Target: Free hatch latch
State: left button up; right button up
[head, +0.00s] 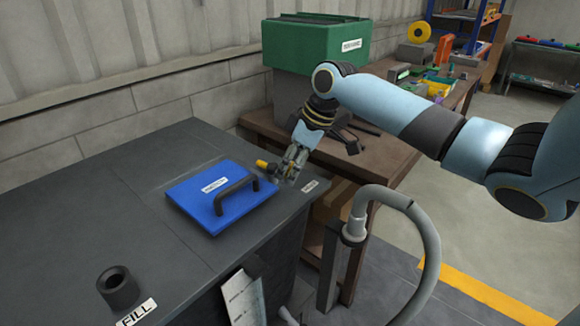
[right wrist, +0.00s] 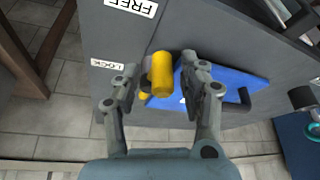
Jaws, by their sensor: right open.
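The blue hatch lid (head: 205,210) lies flat on the dark grey cabinet top, with a black handle (head: 238,191) on it. The latch has a yellow grip (head: 263,164) by the lid's far right corner. In the right wrist view the yellow grip (right wrist: 161,74) stands between the fingers of my right gripper (right wrist: 158,82), with a gap showing at least on the left. My right gripper (head: 289,169) is open. A FREE label (right wrist: 131,6) and a LOCK label (right wrist: 107,65) show on the cabinet. The latch's base is largely hidden. My left gripper is out of view.
A green bin (head: 315,42) stands behind on a grey block. A brown workbench (head: 382,155) with loose items runs beside the cabinet. A grey hose (head: 422,225) loops at the right front. A black filler neck (head: 118,287) rises near the FILL label (head: 136,313).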

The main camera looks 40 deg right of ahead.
jog(key=shift+w+a+f, duration=0.1)
jog(key=shift+f, duration=0.15)
grip_shut()
jog(key=shift+a+r+m+p, duration=0.15)
jog(key=shift+r+m+p, duration=0.15)
jog(key=shift+p, duration=0.5)
jog(key=shift+a+p, duration=0.1)
jog(key=shift+p, duration=0.3)
jog(key=shift+f+m, duration=0.15)
jog(key=shift+m, duration=0.15)
jog(key=shift+f, duration=0.1)
